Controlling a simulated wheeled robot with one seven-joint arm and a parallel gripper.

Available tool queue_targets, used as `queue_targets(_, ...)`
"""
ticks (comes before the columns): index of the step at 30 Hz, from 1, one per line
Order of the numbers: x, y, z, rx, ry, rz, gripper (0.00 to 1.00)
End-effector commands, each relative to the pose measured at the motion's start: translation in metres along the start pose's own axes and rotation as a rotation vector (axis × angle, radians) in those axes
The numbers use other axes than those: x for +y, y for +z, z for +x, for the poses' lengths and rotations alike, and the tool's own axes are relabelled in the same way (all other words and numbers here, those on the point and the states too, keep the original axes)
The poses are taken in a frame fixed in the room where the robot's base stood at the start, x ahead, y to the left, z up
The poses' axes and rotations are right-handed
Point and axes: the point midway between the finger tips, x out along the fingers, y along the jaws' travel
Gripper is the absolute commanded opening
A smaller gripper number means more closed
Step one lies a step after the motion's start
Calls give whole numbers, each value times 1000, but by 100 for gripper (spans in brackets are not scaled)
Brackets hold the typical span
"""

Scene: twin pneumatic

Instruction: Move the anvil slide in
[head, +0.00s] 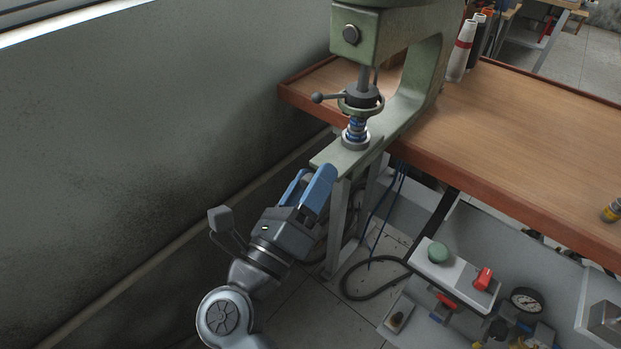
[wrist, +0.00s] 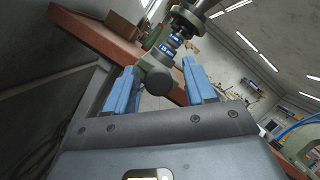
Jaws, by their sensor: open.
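The green press (head: 409,100) stands at the table's left edge. Its lower arm (head: 343,157) sticks out toward my gripper and carries a blue-banded anvil (head: 356,132). In the wrist view the anvil (wrist: 170,46) shows a white marking. A rounded grey knob (wrist: 160,79) sits below the anvil in that view, at the near end of the lower arm; I take it as the anvil slide's end. My gripper (head: 311,179) is open, its blue fingers on either side of the knob. I cannot tell whether they touch it. In the head view the fingers mostly hide the knob.
A wooden table (head: 530,120) spreads to the right. A lever (head: 330,97) juts from the press head. The wall is close on the left.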

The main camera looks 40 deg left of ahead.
Motion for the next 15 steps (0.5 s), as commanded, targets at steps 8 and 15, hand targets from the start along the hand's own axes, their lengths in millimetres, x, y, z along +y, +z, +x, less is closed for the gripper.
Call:
queue_targets(8,3,0,-48,-4,6,1,55)
queue_targets(15,2,1,-71,-5,7,1,55)
